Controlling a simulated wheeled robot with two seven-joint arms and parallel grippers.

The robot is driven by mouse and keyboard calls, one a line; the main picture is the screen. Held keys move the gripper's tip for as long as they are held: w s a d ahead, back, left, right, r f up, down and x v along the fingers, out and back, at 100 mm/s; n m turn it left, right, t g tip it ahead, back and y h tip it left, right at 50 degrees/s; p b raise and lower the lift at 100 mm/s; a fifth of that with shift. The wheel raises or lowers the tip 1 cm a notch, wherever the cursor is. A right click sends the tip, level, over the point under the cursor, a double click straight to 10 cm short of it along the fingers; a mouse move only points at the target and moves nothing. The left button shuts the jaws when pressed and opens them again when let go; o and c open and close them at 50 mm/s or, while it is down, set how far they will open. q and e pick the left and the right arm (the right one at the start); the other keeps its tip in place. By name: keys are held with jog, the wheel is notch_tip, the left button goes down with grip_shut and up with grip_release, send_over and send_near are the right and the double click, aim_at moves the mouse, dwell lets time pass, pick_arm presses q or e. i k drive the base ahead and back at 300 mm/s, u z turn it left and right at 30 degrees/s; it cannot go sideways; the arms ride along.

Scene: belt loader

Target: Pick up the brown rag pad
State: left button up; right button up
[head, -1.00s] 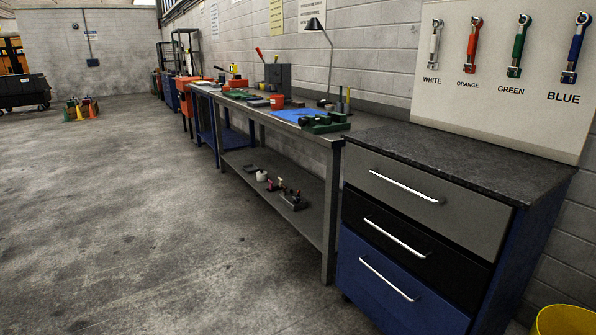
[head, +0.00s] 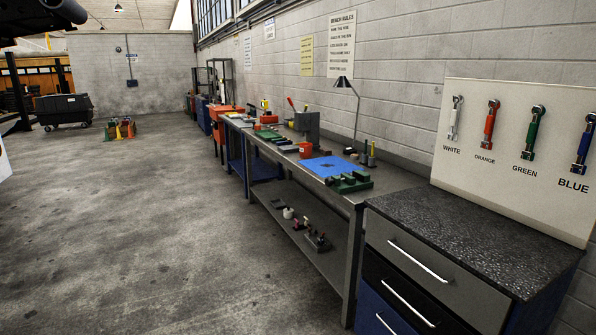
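I cannot pick out a brown rag pad for certain in the head view. The long grey workbench (head: 390,187) runs away along the right wall. On its top lie a blue mat (head: 322,165), a green tool block (head: 350,182), a red cup (head: 305,150) and several small, flat items too small to name. Neither of my grippers shows clearly in this view.
A drawer cabinet (head: 440,215) with a dark top stands at the near right, below a board of coloured wrenches (head: 515,150). A desk lamp (head: 345,84) stands on the bench. The bench's lower shelf (head: 330,255) holds small parts. Open concrete floor (head: 150,230) lies left.

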aim_at(326, 151)
jog(key=k, duration=0.25)
jog(key=u, duration=0.9)
jog(key=i, duration=3.8)
jog(key=z, duration=0.6)
jog(key=i, duration=1.95)
jog(key=z, duration=1.95)
jog(key=i, duration=1.15)
jog(key=z, duration=1.05)
jog(key=i, duration=0.2)
jog(key=z, duration=0.1)
